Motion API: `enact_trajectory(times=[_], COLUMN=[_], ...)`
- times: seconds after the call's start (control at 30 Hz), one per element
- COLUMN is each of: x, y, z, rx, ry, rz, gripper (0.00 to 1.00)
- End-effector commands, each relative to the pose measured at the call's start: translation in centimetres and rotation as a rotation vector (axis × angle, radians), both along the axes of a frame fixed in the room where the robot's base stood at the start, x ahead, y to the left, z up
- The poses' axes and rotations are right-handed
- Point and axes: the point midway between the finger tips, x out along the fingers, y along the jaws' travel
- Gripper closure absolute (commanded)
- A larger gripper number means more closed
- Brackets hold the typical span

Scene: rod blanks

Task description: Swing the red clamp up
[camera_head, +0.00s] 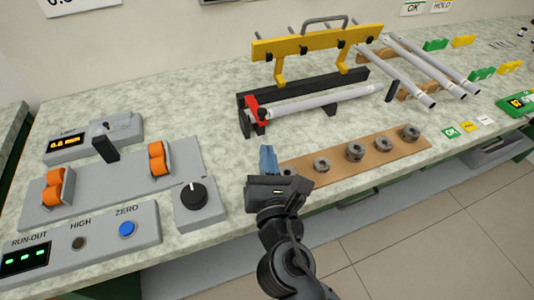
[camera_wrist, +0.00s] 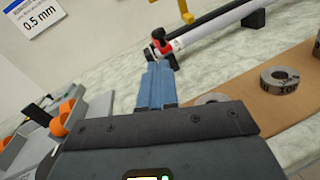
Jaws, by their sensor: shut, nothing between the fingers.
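The red clamp (camera_head: 252,110) is at the left end of the black rail, by the near end of a light grey rod (camera_head: 320,103). In the wrist view the red clamp (camera_wrist: 159,45) with its black knob lies just beyond my fingertips. My gripper (camera_head: 268,158) has blue fingers, shut together and empty, pointing toward the clamp. In the wrist view my gripper (camera_wrist: 155,75) is just below the clamp; I cannot tell whether they touch.
A brown board (camera_head: 375,152) with several grey rings lies to the right of my gripper. The yellow bar with a handle (camera_head: 320,42) stands behind the rod. A grey roller bench (camera_head: 110,185) and a knob box (camera_head: 198,205) stand at left. Loose rods (camera_head: 410,80) lie at right.

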Motion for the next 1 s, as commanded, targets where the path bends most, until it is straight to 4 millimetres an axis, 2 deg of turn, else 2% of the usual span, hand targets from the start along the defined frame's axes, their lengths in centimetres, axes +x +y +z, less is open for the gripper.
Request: enact_trajectory(times=[0.2,0.43,0.6,1.0], x=[4.0,6.7,7.4,7.4], y=[0.3,0.6,0.6,0.5], z=[0.2,0.2,0.1,0.3], rx=[0.0,0.0,0.0,0.0], ry=[-0.002,-0.001,0.0,0.0], rz=[0.0,0.0,0.001,0.0], gripper=[1.0,1.0,1.0,1.0])
